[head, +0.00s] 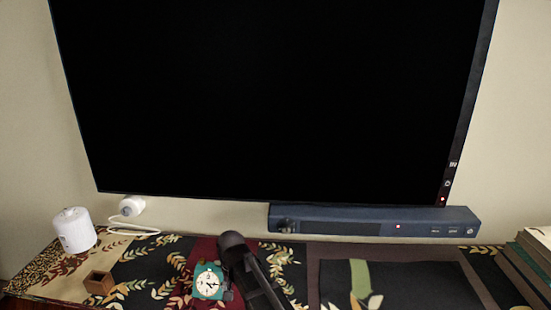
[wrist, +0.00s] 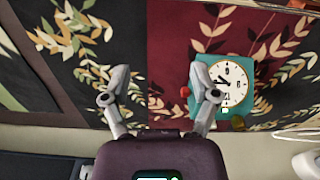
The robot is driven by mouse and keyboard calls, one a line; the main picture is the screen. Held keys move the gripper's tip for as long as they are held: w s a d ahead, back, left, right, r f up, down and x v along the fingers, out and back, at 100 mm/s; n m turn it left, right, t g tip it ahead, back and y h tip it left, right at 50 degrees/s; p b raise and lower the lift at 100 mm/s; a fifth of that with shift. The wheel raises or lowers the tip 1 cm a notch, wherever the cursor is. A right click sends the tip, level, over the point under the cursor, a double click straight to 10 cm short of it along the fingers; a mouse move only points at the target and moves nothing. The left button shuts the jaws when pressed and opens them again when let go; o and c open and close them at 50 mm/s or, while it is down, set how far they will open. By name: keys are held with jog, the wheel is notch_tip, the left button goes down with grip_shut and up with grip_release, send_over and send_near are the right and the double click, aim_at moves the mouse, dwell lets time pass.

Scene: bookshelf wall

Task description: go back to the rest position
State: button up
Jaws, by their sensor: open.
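My gripper (wrist: 158,76) is open in the wrist view, with its two grey fingers spread and nothing between them but the patterned cloth. A teal clock (wrist: 262,71) with a white dial lies beside the right finger, which covers part of its left edge in the picture; I cannot tell whether they touch. In the head view the clock (head: 208,282) is just left of my dark arm, which reaches in from the bottom edge. My fingers cannot be made out clearly there.
A black screen (head: 270,100) fills the wall above a blue soundbar (head: 345,227). At left are a white canister (head: 74,230), a white round device (head: 131,206) with a cable and a small wooden box (head: 99,282). A dark flat panel (head: 420,285) lies nearer.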

jog(key=s+d+r+p, duration=0.2)
jog(key=d, duration=0.7)
jog(key=s+d+r+p, duration=0.2)
jog(key=d+r+p, duration=0.1)
jog(key=d, duration=0.7)
jog(key=s+d+r+p, duration=0.2)
jog(key=d+r, duration=0.1)
jog(key=d, duration=0.7)
jog(key=shift+s+p, duration=0.35)
jog(key=shift+a+r, duration=0.1)
jog(key=shift+r, duration=0.1)
notch_tip(320, 180, up, 17)
jog(key=p, duration=1.7)
jog(key=shift+f, duration=0.1)
jog(key=shift+c, duration=0.2)
